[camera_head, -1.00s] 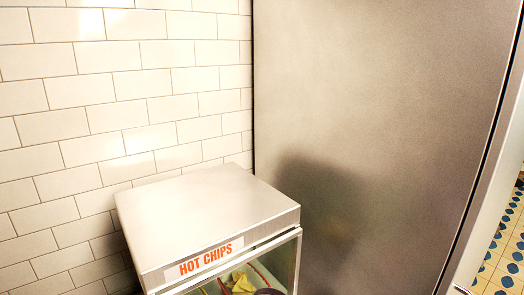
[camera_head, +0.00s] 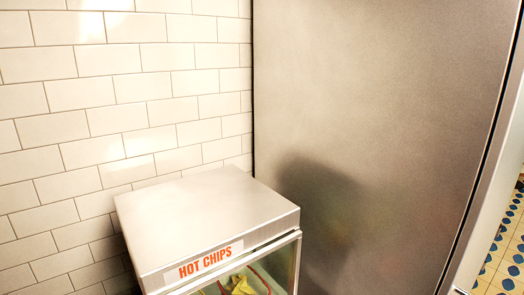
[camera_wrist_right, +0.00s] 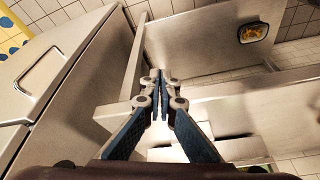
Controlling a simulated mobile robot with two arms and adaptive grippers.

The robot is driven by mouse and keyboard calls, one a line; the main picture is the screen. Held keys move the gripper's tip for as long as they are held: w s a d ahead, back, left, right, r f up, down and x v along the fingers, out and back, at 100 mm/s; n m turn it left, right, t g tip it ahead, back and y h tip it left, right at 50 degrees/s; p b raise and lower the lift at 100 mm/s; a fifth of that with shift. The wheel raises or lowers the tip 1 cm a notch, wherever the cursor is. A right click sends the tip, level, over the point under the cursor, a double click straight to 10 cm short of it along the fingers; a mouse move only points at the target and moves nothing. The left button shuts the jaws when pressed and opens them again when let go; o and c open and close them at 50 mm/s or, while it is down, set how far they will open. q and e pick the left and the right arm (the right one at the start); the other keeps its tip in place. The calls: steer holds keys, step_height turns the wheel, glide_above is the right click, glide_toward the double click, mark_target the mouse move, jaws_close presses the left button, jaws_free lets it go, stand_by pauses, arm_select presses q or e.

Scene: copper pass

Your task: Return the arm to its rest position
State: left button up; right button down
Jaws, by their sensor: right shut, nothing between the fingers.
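My right gripper (camera_wrist_right: 161,76) shows in the right wrist view, with its two dark fingers closed together at the tips and nothing between them. It points toward steel panels and ledges, and I cannot tell how far off they are. Neither gripper shows in the head view, and my left gripper is in no view.
A steel cabinet labelled HOT CHIPS (camera_head: 205,215) stands against white tiles, beside a tall steel panel (camera_head: 390,110). In the right wrist view, a dark dish of yellow food (camera_wrist_right: 253,33) sits on steel at upper right, and a steel unit (camera_wrist_right: 70,70) fills the left.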

steer(key=s+d+f+m+h, duration=0.1)
steer(key=s+d+m, duration=0.15)
steer(key=d, duration=0.25)
step_height(320, 180, down, 31)
steer(key=s+n+g+b, duration=0.1)
steer(key=s+g+b, duration=0.1)
steer(key=s+b, duration=0.15)
steer(key=s+d+f+b, duration=0.2)
steer(key=s+f+b, duration=0.2)
steer(key=s+f, duration=1.1)
step_height(320, 180, down, 4)
steer(key=shift+s+r+g, duration=0.15)
steer(key=shift+s+g, duration=0.25)
steer(key=shift+n, duration=0.25)
